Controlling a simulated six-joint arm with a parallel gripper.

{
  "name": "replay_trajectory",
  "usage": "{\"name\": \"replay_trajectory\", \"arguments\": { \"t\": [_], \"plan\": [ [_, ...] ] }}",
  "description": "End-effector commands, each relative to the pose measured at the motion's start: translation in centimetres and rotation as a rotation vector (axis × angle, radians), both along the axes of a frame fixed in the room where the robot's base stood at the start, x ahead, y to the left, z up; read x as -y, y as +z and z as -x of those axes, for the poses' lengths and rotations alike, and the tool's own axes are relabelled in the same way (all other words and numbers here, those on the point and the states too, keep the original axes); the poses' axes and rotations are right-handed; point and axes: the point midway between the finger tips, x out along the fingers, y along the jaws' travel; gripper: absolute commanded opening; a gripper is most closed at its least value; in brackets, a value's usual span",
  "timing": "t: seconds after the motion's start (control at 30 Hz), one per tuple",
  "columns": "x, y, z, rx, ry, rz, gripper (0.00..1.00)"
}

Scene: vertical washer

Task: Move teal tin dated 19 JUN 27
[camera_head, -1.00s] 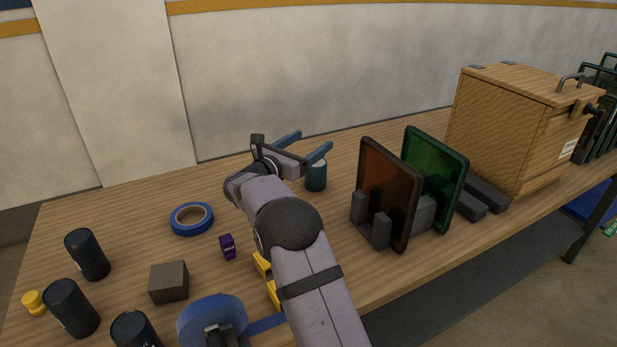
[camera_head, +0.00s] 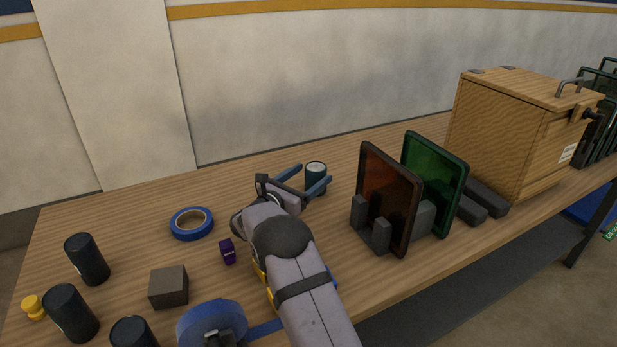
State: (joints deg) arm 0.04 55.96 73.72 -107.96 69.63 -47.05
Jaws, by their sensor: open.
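A teal tin (camera_head: 316,172) with a pale top stands upright on the wooden table, behind and left of the dark red panel. Any date on it is too small to read. My gripper (camera_head: 312,178) is open and low, with its two blue fingers spread. One finger lies to the left of the tin and the other reaches across its right front. The tin appears between the fingertips; I cannot tell whether either touches it. The tin's lower part is partly hidden by the right finger.
A dark red panel (camera_head: 385,197) and a green panel (camera_head: 436,182) stand in holders to the right, near a wooden box (camera_head: 500,135). Blue tape (camera_head: 191,223), a purple item (camera_head: 227,251), a grey block (camera_head: 168,287) and black cylinders (camera_head: 87,259) are left. The back of the table is clear.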

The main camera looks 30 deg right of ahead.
Motion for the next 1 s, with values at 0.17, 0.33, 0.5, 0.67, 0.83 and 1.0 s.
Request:
{"name": "replay_trajectory", "arguments": {
  "t": [0.17,0.33,0.5,0.67,0.83,1.0],
  "plan": [
    [1.2,0.0,-0.5,0.0,-0.002,0.0,0.73],
    [3.1,0.0,-1.5,0.0,-0.003,-0.001,0.73],
    [4.9,0.0,-2.4,0.0,-0.001,0.0,0.73],
    [5.9,0.0,-3.0,0.001,-0.001,0.0,0.73],
    [6.4,0.0,-3.2,-0.001,0.0,0.0,0.73],
    [6.4,0.0,-3.2,-0.001,0.0,0.0,0.73]
  ]
}}
